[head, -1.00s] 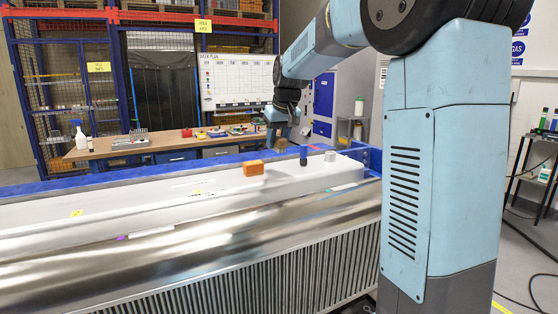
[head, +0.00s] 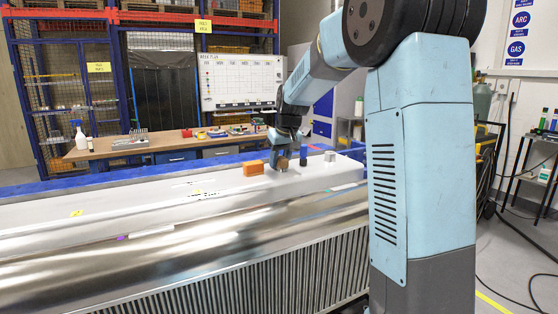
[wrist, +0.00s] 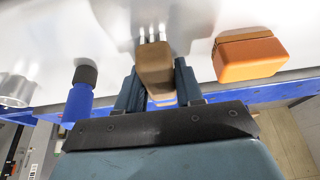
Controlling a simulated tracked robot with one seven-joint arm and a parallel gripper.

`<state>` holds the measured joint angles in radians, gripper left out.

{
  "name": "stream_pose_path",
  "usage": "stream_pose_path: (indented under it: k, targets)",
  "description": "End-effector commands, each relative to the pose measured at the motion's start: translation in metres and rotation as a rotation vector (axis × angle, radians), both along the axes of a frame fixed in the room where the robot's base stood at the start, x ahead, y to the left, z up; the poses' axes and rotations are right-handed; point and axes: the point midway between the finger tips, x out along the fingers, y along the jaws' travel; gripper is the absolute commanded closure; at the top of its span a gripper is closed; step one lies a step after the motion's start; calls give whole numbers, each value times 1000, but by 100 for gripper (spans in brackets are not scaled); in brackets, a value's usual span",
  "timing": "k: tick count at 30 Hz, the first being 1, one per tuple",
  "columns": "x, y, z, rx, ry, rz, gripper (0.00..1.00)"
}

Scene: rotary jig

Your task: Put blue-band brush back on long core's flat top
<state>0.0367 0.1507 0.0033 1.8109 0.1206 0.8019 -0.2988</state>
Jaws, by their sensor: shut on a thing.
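The brush, a brown block (wrist: 155,72) in the wrist view, sits between the fingers of my gripper (wrist: 155,90), which is shut on it. In the head view the brush (head: 283,163) hangs below my gripper (head: 284,152), low over the long core's pale flat top (head: 225,190). I cannot tell whether it touches the top. The core's surface also fills the upper wrist view (wrist: 200,30).
An orange block (head: 253,168) stands left of the brush on the core. A blue cylinder with a dark cap (wrist: 80,98) and a silver cylinder (head: 329,156) stand to its right in the head view. A workbench (head: 130,150) is behind.

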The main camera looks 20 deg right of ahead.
Motion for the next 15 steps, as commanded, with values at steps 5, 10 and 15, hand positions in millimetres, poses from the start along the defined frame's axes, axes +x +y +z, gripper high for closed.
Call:
stream_pose_path:
  k: [5, 10, 15]
  targets:
    - [0, 0, -1, 0, 0, 0, 55]
    - [0, 0, -1, 0, 0, 0, 39]
    - [0, 0, -1, 0, 0, -1, 38]
